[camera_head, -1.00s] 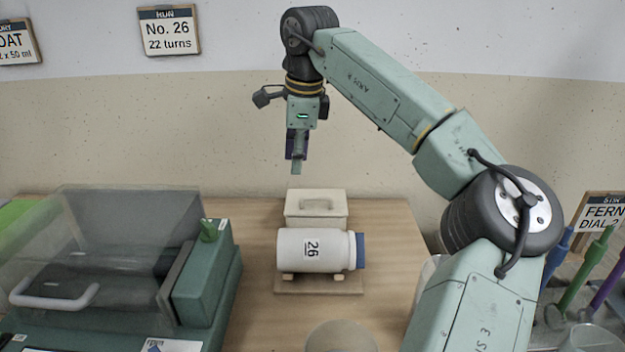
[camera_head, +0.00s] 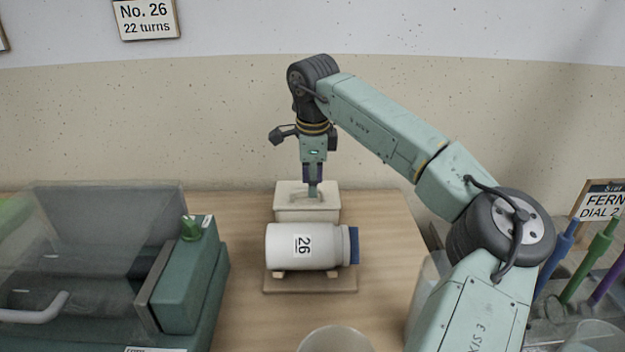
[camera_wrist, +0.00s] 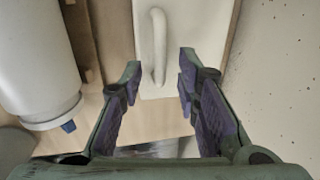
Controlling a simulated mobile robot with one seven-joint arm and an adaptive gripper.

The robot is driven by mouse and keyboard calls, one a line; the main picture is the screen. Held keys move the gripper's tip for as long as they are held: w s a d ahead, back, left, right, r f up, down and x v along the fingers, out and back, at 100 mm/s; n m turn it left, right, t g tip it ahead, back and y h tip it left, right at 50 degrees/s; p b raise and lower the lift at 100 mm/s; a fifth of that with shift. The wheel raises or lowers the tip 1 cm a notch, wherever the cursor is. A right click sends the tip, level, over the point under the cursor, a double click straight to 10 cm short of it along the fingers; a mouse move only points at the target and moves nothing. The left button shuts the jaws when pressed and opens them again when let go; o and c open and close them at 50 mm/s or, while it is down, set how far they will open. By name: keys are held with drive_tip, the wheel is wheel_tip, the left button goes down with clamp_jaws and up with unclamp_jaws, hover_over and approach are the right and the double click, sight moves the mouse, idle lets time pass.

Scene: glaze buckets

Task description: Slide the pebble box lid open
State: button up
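The pebble box (camera_head: 307,212) is a cream box at the back of the table, behind a white jar marked 26. Its lid (camera_wrist: 190,40) is on and carries a raised handle (camera_wrist: 159,45). My gripper (camera_head: 313,192) points down at the lid. In the wrist view my gripper (camera_wrist: 158,85) is open, with one finger on each side of the handle's line. The handle lies between the fingertips, nearer the left one, and neither finger clearly touches it. How far the tips are above the lid is hard to tell.
The white jar (camera_head: 285,246) lies on its side on a wooden stand (camera_head: 310,285) just in front of the box. A green machine with a clear cover (camera_head: 100,220) fills the left. A round container (camera_head: 335,340) stands at the front. The wall is close behind.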

drive_tip(key=shift+f, duration=0.2)
drive_tip(key=shift+c, duration=0.2)
clamp_jaws()
idle(0.6)
